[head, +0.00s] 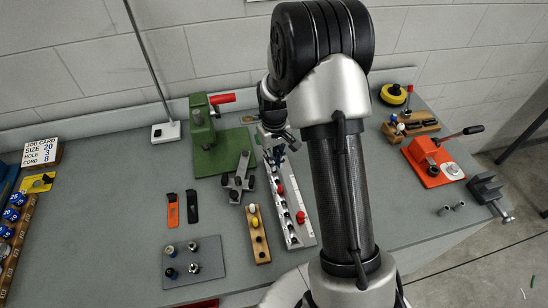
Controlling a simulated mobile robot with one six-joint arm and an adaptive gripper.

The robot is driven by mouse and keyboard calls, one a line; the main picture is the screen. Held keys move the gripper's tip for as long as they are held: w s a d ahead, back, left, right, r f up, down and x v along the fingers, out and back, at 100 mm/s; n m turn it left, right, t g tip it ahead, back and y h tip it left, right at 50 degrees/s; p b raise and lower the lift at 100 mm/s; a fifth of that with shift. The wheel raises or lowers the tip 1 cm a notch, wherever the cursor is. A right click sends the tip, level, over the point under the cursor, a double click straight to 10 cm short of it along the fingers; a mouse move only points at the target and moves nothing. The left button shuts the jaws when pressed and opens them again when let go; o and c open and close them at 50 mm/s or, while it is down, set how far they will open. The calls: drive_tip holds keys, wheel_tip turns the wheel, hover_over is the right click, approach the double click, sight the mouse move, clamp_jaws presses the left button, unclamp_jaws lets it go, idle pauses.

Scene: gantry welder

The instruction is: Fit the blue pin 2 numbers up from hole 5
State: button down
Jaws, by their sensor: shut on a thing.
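My gripper (275,140) is over the far end of a long pale grey rail (304,238), partly hidden by my arm. It is shut on a small dark blue thing, which looks like the blue pin (277,156); its lower end is hard to make out, and I cannot tell whether it touches the rail. The rail has a row of dark holes or pegs and red pieces (300,217) along it. Its hole numbers are too small to read.
A green press (204,125) stands left of the rail, with a dark clamp (238,181) nearby. A wooden block (262,251) with a yellow pin and a grey plate (216,270) with several posts lie in front. A job card (41,152) is far left; an orange lever tool (430,160) is right.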

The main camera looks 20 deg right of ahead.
drive_tip(key=shift+f+b, duration=0.75)
drive_tip(key=shift+f, duration=0.4)
idle(0.4)
drive_tip(key=c, duration=1.6)
unclamp_jaws()
drive_tip(key=s+a+r+t, duration=0.1)
drive_tip(key=s+a+r, duration=0.15)
drive_tip(key=r, duration=0.75)
drive_tip(key=s+a+r, duration=0.1)
drive_tip(key=s+r, duration=0.2)
drive_tip(key=r, duration=0.8)
drive_tip(key=s+a+r+t, duration=0.1)
drive_tip(key=s+a+r, duration=0.1)
drive_tip(key=s, duration=0.5)
drive_tip(key=s+a+r+t, duration=0.1)
drive_tip(key=s+a, duration=0.1)
drive_tip(key=s, duration=0.4)
drive_tip(key=s+a+r+t, duration=0.1)
drive_tip(key=s+a+r, duration=0.1)
drive_tip(key=s, duration=0.5)
drive_tip(key=shift+s+a+r+m+t, duration=0.25)
drive_tip(key=shift+s+r+m+t, duration=0.05)
drive_tip(key=shift+r+m, duration=0.1)
